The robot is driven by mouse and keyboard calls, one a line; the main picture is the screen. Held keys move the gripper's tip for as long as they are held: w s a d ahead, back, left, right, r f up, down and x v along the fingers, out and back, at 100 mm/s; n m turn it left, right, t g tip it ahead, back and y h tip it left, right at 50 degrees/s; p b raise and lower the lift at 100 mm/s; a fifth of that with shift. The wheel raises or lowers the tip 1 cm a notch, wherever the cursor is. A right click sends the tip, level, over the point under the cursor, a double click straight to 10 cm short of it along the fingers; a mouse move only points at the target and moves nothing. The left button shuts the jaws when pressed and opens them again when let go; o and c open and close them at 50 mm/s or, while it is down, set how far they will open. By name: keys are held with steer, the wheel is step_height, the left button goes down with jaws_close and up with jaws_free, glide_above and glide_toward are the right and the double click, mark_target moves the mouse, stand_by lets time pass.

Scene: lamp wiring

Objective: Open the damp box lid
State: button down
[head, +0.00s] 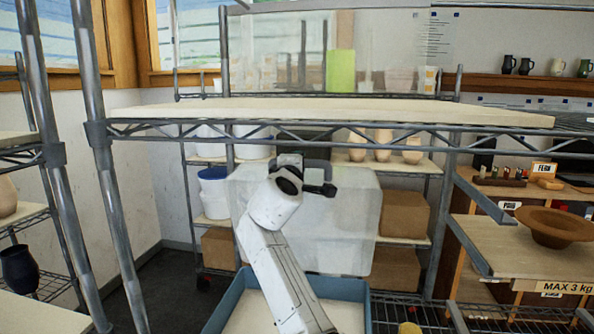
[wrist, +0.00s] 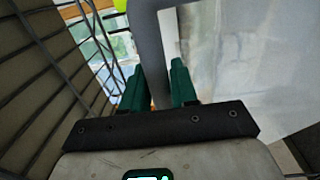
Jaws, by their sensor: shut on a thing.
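The damp box (head: 222,312) is a blue tub low in the middle of the head view, with a pale layer inside. Its translucent lid (head: 352,225) stands raised, roughly upright, above the back of the tub, so the tub's top is open. My gripper (head: 318,188) is at the lid's upper edge. In the wrist view, my green fingers (wrist: 158,85) are shut on the grey lid handle (wrist: 150,45), which passes between them. The lid's cloudy sheet (wrist: 240,70) fills the right of the wrist view. My arm hides part of the lid and tub.
A pale shelf board (head: 330,112) on a wire rack spans above the lid. Cardboard boxes (head: 404,215) and pots (head: 383,145) stand on shelving behind. At right, a brown bowl (head: 555,226) sits on a board. Metal posts (head: 105,170) stand at left.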

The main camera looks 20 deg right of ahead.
steer(key=shift+w+d+r, duration=0.1)
steer(key=shift+w+d, duration=0.05)
steer(key=shift+w, duration=0.1)
steer(key=c, duration=1)
jaws_free()
steer(key=b+v, duration=0.2)
steer(key=v, duration=0.8)
steer(key=shift+s+a, duration=0.25)
steer(key=shift+s, duration=0.05)
